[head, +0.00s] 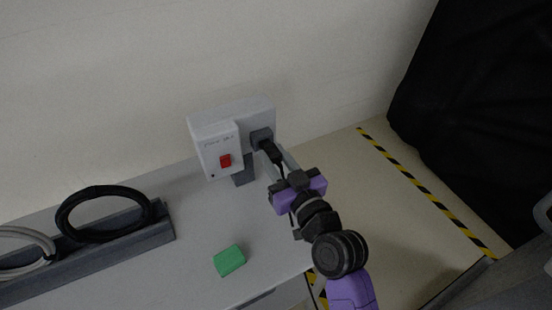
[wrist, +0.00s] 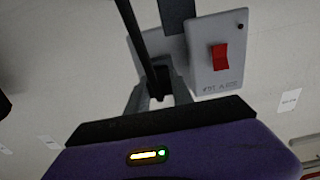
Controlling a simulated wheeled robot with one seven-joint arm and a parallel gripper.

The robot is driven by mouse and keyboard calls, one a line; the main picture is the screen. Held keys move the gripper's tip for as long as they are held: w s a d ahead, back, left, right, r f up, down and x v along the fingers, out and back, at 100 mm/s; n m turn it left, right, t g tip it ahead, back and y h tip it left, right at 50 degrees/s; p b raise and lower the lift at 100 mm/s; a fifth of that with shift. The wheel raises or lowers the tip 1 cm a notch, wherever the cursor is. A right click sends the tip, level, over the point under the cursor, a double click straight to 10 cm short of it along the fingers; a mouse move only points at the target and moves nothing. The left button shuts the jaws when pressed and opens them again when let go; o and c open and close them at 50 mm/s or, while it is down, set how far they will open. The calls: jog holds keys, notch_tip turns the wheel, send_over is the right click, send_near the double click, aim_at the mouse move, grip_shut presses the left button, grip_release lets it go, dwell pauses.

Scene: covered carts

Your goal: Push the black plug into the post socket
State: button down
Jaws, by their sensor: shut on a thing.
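The black plug (head: 272,153) is between the fingers of my gripper (head: 275,163), which is shut on it. The plug is right at the dark post socket (head: 261,136) on the right part of a white box. I cannot tell whether it is touching the socket or how far in it sits. In the wrist view the plug (wrist: 158,80) shows between the two grey fingers (wrist: 157,95), with its black cord (wrist: 130,28) running up to the top edge. The socket opening is hidden there behind the plug and fingers.
The white box has a red switch (head: 225,160) and stands on a dark post (head: 244,174) on the grey cart top (head: 190,220). A green block (head: 229,261) lies in front. A black cable coil (head: 100,214) and a grey one (head: 25,248) rest in a dark rack (head: 140,237) at left.

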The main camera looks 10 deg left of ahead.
aim_at(281, 168)
jog(key=shift+x, duration=0.95)
jog(key=c, duration=1)
grip_release()
jog(key=shift+s, duration=0.1)
jog(key=shift+c, duration=0.2)
jog(key=b+v, duration=0.2)
jog(key=v, duration=0.5)
jog(key=shift+d+f, duration=0.1)
jog(key=shift+s+d, duration=0.15)
jog(key=shift+s, duration=0.15)
